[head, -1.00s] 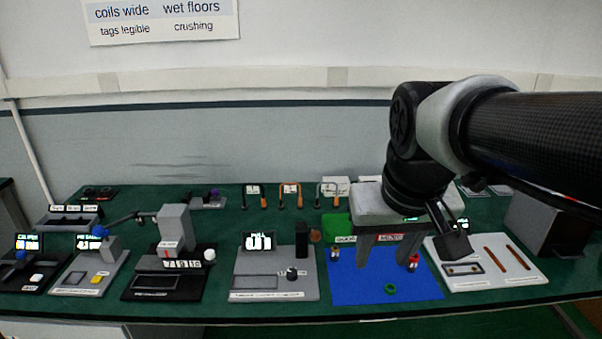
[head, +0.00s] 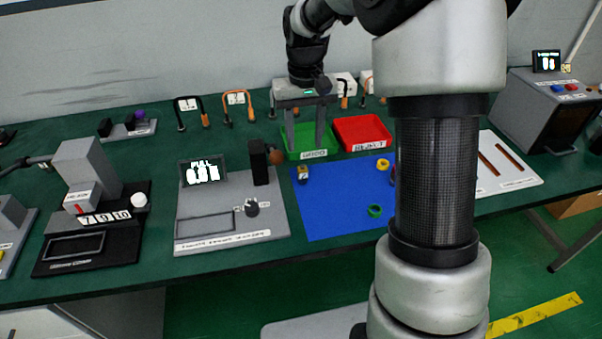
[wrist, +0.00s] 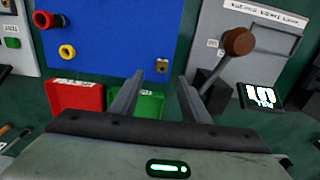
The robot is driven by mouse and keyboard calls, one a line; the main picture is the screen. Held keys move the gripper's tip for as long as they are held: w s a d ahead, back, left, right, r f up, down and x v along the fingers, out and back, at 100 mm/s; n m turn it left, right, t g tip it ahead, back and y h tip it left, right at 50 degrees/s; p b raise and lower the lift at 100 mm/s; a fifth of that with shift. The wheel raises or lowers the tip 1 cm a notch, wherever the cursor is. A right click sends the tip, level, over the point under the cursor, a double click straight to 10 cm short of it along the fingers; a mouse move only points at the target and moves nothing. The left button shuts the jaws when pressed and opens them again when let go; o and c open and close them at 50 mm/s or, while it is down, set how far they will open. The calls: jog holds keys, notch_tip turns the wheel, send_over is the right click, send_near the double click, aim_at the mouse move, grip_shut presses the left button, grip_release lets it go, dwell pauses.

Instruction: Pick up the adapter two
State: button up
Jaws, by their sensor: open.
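Several small parts lie on the blue mat; I cannot tell which is adapter two. A dark piece with a yellowish top (head: 303,174) is at the mat's back left corner, and it shows between and beyond my fingertips in the wrist view (wrist: 161,66). A red and black part (wrist: 45,19) shows in the wrist view, mostly hidden by my arm in the head view. My gripper (head: 307,145) is open and empty, over the green tray behind the mat.
The green tray (head: 296,151) and red tray (head: 362,134) sit behind the blue mat (head: 335,215). A grey panel with a display and a brown-knobbed lever (wrist: 238,41) stands close beside the mat. A dark box (head: 555,110) is far right.

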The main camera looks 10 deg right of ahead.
aim_at(303, 166)
notch_tip(303, 166, down, 6)
jog(key=shift+b, duration=0.4)
jog(key=f, duration=0.3)
jog(key=f+b, duration=0.1)
jog(key=f, duration=0.1)
jog(key=shift+s+a+f, duration=0.1)
jog(key=shift+a, duration=0.15)
grip_shut()
